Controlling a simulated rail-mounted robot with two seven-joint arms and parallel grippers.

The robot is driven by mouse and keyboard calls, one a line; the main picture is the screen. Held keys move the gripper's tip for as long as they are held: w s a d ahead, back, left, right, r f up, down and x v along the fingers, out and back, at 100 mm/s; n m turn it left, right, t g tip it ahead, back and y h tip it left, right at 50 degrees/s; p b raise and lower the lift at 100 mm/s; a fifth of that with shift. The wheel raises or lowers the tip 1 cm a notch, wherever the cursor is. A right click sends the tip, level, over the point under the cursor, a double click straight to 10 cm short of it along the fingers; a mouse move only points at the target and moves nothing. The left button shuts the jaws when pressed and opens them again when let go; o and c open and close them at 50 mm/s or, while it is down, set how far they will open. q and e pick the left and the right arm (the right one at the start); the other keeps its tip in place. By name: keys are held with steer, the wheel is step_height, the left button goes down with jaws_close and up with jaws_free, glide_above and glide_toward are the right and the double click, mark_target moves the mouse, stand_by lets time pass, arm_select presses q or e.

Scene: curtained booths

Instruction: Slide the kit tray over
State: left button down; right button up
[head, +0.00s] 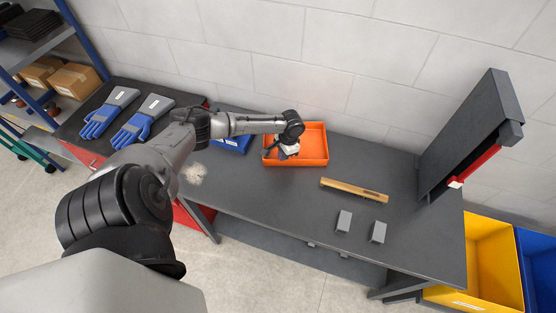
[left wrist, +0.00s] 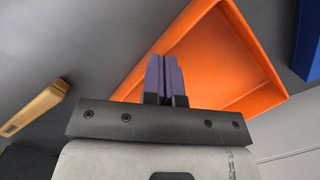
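The kit tray looks to be the orange, shallow, empty tray (head: 314,154) on the grey workbench in the head view. It also fills the upper right of the left wrist view (left wrist: 228,50). My left arm reaches across from the left, and its left gripper (head: 283,156) is over the tray's left part, hiding some of its floor and wall. In the left wrist view the two purple-grey fingers (left wrist: 166,75) are together, with nothing visible between them. They overlap the tray's wall in the picture; I cannot tell whether they touch it. My right gripper is not in view.
The grey workbench (head: 260,190) carries a wooden-coloured bar (head: 354,190) and two grey blocks (head: 344,221). A blue tray (head: 236,143) is left of the orange tray. An upright dark panel (head: 465,130) stands at the right end. Blue gloves (head: 108,112) lie at left.

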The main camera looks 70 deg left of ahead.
arm_select(q)
steer(key=shift+s+d+f, duration=0.2)
steer(key=shift+s+f, duration=0.05)
steer(key=shift+f, duration=0.25)
steer(key=shift+w+d+r+p, duration=0.1)
steer(key=shift+r+p, duration=0.45)
steer(key=shift+p, duration=0.25)
steer(key=shift+d+r+p, duration=0.15)
steer(key=shift+p, duration=0.15)
steer(key=shift+d, duration=0.1)
steer(key=shift+w+a+r+p, duration=0.1)
steer(key=shift+a+r+p, duration=0.15)
steer(key=shift+a+p, duration=0.15)
steer(key=b, duration=0.5)
glide_above(309, 154)
steer(key=s, duration=0.2)
steer(key=shift+d+f, duration=0.1)
steer(key=shift+f, duration=0.05)
steer(key=shift+w+b, duration=0.6)
steer(key=shift+w, duration=0.35)
